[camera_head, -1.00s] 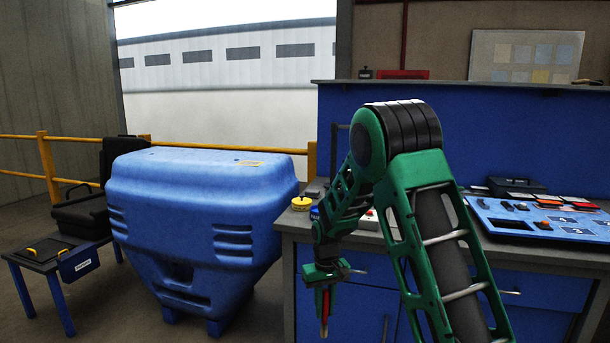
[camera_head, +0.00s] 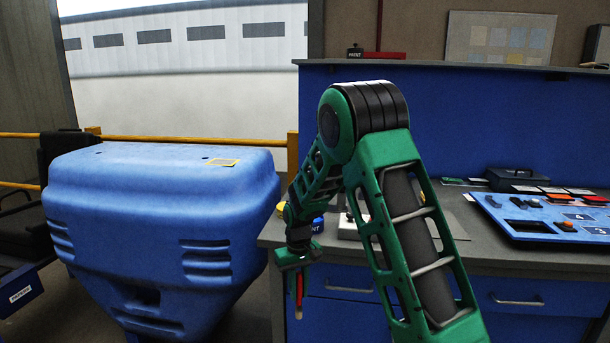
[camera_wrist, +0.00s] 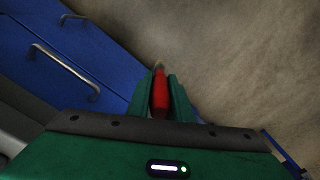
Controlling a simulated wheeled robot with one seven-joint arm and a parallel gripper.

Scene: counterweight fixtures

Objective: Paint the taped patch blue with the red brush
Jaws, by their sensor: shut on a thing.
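My gripper (camera_head: 298,272) is shut on the red brush (camera_head: 299,290), which hangs tip down in front of the workbench. In the wrist view the red brush (camera_wrist: 160,93) sits between the green fingers, its tip pointing away over the floor. The taped patch (camera_head: 222,162) is a small yellow-edged rectangle on top of the blue counterweight (camera_head: 150,190), left of my gripper and apart from it. A blue paint pot (camera_head: 318,225) stands on the bench just behind my wrist, partly hidden by my arm.
The grey workbench (camera_head: 480,240) has blue drawers with handles. A blue tool tray (camera_head: 555,230) with several items lies on its right side. A yellow rail (camera_head: 180,141) runs behind the counterweight. A dark seat (camera_head: 50,155) is at far left. Floor shows between counterweight and bench.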

